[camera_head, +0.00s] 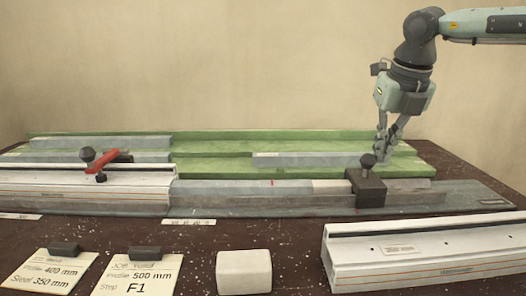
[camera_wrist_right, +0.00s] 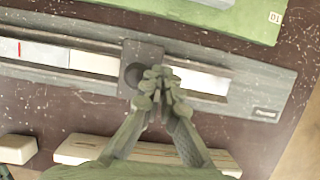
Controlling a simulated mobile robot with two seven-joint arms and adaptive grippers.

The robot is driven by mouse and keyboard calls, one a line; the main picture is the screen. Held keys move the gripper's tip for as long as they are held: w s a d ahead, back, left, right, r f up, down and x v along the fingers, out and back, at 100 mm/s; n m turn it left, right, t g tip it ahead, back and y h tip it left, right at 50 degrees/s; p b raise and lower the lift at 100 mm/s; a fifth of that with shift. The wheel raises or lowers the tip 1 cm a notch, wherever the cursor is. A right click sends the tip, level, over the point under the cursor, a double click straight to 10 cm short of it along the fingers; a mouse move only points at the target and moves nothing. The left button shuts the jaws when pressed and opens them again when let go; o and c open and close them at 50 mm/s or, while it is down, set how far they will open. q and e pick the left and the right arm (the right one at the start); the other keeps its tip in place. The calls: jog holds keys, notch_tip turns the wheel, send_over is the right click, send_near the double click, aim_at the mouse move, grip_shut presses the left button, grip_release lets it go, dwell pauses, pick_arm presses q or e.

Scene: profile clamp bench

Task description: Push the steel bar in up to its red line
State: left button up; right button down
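The grey steel bar (camera_head: 225,187) lies in a long rail, its left end meeting the white profile (camera_head: 80,184). Its red line (camera_head: 273,183) shows well to the right of the profile's end; the line also shows in the right wrist view (camera_wrist_right: 19,48). A short pale piece (camera_head: 328,186) sits between the bar and a dark clamp block (camera_head: 367,190) with a black knob (camera_head: 367,160). My right gripper (camera_head: 387,148) points down just right of the knob, fingertips together. In the wrist view its tips (camera_wrist_right: 159,84) overlap the knob's edge; contact is unclear. My left gripper is not in view.
A red-handled clamp (camera_head: 102,160) sits on the left profile. Green boards (camera_head: 215,165) with grey bars lie behind. Two cards (camera_head: 137,275), a white block (camera_head: 243,271) and another white profile (camera_head: 430,255) stand in front. The rail's right end (camera_head: 465,200) is bare.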

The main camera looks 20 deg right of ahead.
jog(key=b, duration=0.2)
send_over(316, 182)
jog(key=shift+s, duration=0.1)
jog(key=shift+w+a+b, duration=0.2)
jog(key=shift+a, duration=0.4)
jog(key=shift+w+a+b, duration=0.15)
jog(key=shift+a+b, duration=0.05)
jog(key=shift+a, duration=0.4)
jog(key=shift+w+a, duration=0.1)
jog(key=shift+a, duration=0.2)
jog(key=shift+w+a, duration=0.2)
jog(key=shift+a, duration=0.4)
jog(key=shift+w+a, duration=0.15)
jog(key=shift+a, duration=0.45)
jog(key=shift+w+a+p, duration=0.15)
jog(key=shift+a+p, duration=0.2)
jog(key=shift+a, duration=0.05)
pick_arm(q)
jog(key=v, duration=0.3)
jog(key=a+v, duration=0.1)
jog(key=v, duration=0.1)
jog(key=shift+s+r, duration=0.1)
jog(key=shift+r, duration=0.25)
pick_arm(e)
jog(key=shift+w+a, duration=0.1)
jog(key=shift+a, duration=0.3)
